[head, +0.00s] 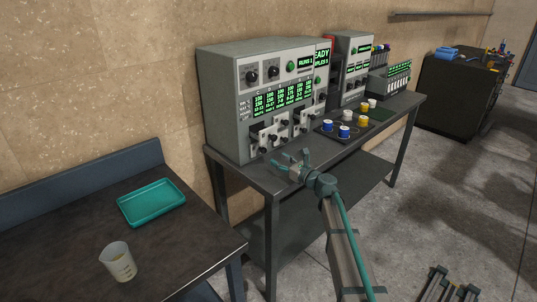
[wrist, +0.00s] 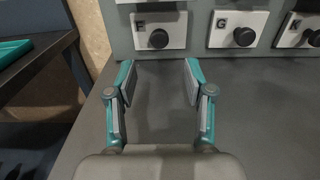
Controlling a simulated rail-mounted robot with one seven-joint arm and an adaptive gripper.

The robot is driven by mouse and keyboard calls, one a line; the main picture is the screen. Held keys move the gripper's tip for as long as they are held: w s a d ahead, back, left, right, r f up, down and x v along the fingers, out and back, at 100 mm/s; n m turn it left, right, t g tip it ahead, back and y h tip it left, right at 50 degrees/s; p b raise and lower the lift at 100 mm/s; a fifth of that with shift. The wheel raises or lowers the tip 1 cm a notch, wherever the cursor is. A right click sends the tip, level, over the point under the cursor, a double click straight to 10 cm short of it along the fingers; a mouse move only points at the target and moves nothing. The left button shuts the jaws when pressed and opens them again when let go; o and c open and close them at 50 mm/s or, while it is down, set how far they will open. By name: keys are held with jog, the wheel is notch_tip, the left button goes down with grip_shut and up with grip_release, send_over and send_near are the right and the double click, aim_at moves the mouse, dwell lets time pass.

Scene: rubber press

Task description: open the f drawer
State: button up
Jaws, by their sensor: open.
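The wrist view shows a row of white drawer fronts with round black knobs on the grey machine. The F drawer's black knob (wrist: 158,39) lies ahead of and between my fingers. My gripper (wrist: 161,75) is open and empty, its fingertips short of the knob. In the head view my gripper (head: 291,165) is by the table's front edge, before the grey machine (head: 228,105).
The G drawer (wrist: 258,27) and another drawer stand close on the right. In the head view, blue, yellow and white cups stand on a dark tray (head: 347,142) right of my gripper. A teal tray (head: 152,203) and a beaker (head: 117,262) are on the left table.

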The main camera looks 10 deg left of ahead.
aim_at(265, 152)
jog(key=p+x, duration=0.2)
jog(key=x, duration=0.8)
jog(key=shift+c, duration=0.2)
grip_shut()
